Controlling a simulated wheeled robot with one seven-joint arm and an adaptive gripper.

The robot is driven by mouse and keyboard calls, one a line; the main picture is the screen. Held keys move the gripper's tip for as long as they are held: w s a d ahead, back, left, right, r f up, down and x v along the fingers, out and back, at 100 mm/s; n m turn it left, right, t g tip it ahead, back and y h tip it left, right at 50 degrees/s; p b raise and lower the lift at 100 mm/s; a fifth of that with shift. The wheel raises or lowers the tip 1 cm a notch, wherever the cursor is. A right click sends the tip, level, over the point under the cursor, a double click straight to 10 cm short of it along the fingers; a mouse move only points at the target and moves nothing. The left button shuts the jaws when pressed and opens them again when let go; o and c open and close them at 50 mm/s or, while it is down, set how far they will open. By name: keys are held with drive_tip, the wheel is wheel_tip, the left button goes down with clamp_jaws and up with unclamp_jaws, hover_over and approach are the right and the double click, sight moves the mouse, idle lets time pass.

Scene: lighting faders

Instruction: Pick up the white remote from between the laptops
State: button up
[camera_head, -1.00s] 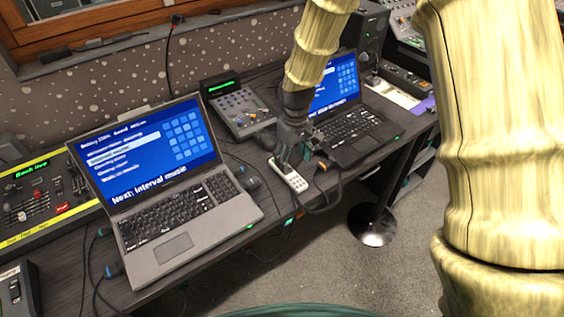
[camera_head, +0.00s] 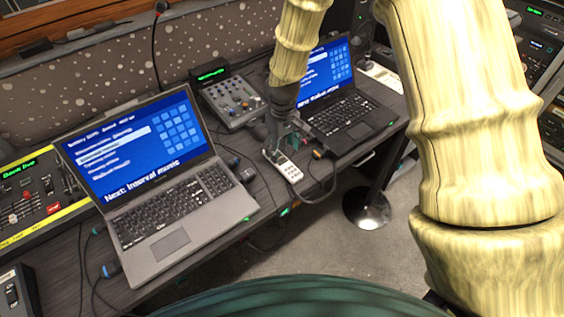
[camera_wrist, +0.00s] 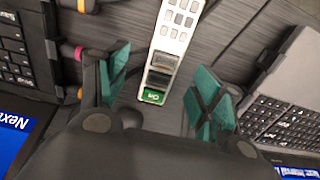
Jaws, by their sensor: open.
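The white remote (camera_head: 287,168) lies on the desk between the two laptops, close to the front edge. In the wrist view the remote (camera_wrist: 173,32) runs up and down the picture, with grey buttons and a green label at its lower end. My gripper (camera_wrist: 160,88) is open, with teal fingertips on either side of the remote's lower end and apart from it. In the head view my gripper (camera_head: 277,143) is over the remote's far end and partly hides it. The left laptop (camera_head: 168,195) and the right laptop (camera_head: 345,112) stand open.
A small mixer (camera_head: 232,100) stands behind the remote. Cables with plugs (camera_head: 318,153) lie right of the remote, and a dark mouse-like object (camera_head: 246,175) lies to its left. A yellow-edged fader console (camera_head: 38,200) is at the far left.

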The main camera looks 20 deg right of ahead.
sight(282, 159)
drive_tip(key=shift+s+a+f+p, duration=0.1)
drive_tip(key=shift+f+p, duration=0.15)
drive_tip(key=shift+f, duration=0.9)
drive_tip(key=shift+s+a+f+p, duration=0.1)
drive_tip(key=shift+f+p, duration=0.15)
drive_tip(key=shift+f, duration=0.9)
drive_tip(key=c, duration=1.3)
drive_tip(key=shift+r, duration=0.15)
